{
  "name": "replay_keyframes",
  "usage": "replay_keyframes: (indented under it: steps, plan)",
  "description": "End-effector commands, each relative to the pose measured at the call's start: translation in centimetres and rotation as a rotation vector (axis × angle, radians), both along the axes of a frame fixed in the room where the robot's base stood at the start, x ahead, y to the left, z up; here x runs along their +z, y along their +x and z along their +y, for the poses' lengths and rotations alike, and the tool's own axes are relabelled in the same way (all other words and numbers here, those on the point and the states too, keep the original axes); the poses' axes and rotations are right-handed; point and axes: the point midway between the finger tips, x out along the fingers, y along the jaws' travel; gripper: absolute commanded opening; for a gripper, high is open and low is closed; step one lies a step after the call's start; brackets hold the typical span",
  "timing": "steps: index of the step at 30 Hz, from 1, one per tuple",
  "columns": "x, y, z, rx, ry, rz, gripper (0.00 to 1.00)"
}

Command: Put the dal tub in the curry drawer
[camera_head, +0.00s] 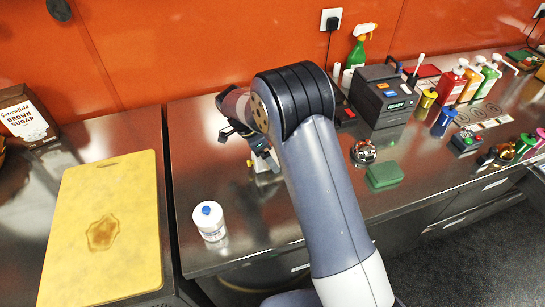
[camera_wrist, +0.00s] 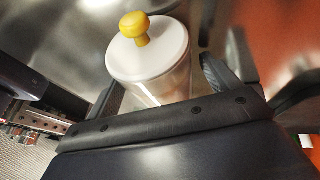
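A white tub with a yellow knob on its lid (camera_wrist: 150,62) stands between the fingers of my gripper (camera_wrist: 160,90) in the wrist view. The fingers are apart, one on each side of it, and a narrow gap seems to show at the right one. In the head view, my gripper (camera_head: 258,150) is low over the middle counter and my arm hides most of it and the tub. Drawer fronts (camera_head: 462,214) with handles and small labels run below the counter, apparently shut. I cannot read which is the curry drawer.
A glass-like jar (camera_head: 363,152), a green block (camera_head: 384,175) and a dark label machine (camera_head: 383,95) are to the right. A yellow board (camera_head: 105,230) lies at left. The counter (camera_head: 235,262) front is clear.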

Motion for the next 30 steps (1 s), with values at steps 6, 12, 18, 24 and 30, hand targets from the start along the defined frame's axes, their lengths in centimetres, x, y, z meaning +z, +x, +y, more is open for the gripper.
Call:
replay_keyframes:
  steps: [6, 12, 18, 24, 30]
  plan:
    - [0.0, 0.0, 0.0, 0.000, 0.000, 0.000, 0.66]
    - [0.1, 0.0, 0.0, 0.000, 0.000, -0.001, 0.49]
    - [0.1, 0.0, 0.0, 0.000, 0.000, -0.001, 0.33]
    - [0.1, 0.0, 0.0, 0.000, 0.000, -0.001, 0.27]
    - [1.6, 0.1, 0.1, 0.000, 0.002, -0.006, 0.27]
